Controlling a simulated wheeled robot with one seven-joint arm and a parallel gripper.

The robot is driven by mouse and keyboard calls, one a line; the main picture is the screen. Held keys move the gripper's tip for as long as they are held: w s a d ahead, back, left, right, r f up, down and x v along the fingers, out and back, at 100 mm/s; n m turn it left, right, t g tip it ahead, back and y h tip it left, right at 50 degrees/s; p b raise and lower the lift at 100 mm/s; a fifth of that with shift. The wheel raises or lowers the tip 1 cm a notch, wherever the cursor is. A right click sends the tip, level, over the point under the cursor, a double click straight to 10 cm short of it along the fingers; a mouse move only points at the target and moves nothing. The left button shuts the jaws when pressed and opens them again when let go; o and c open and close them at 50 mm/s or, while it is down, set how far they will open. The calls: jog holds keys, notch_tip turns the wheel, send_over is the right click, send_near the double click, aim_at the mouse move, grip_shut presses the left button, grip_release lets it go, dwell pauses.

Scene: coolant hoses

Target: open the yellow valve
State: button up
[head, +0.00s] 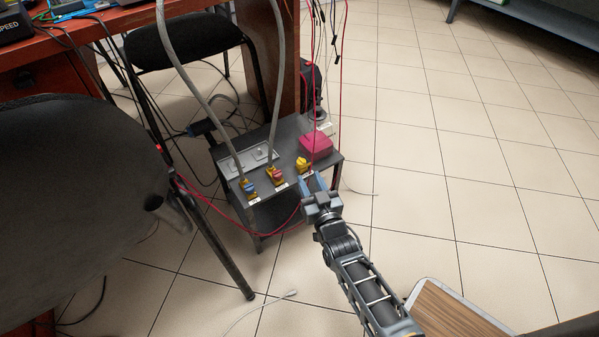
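The yellow valve (302,164) is a small yellow fitting at the right end of a row of three valves on a low dark stand (258,214). Its exact handle angle is too small to tell. My gripper (312,181) comes in from the lower right. Its two fingers look spread apart, just below and to the right of the yellow valve in the picture. I see nothing between them, and I cannot tell whether they touch the valve.
Beside it stand a red-handled valve (276,175) and a blue-handled valve (249,187), with grey hoses (203,95) rising behind. A red box (314,145) is close behind the yellow valve. Red cables hang nearby.

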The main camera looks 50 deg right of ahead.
aim_at(303, 165)
jog(key=b+x, duration=0.2)
jog(key=x, duration=0.2)
jog(key=shift+f, duration=0.15)
jog(key=shift+b+x, duration=0.3)
jog(key=shift+x, duration=0.55)
jog(key=shift+c, duration=0.2)
grip_shut()
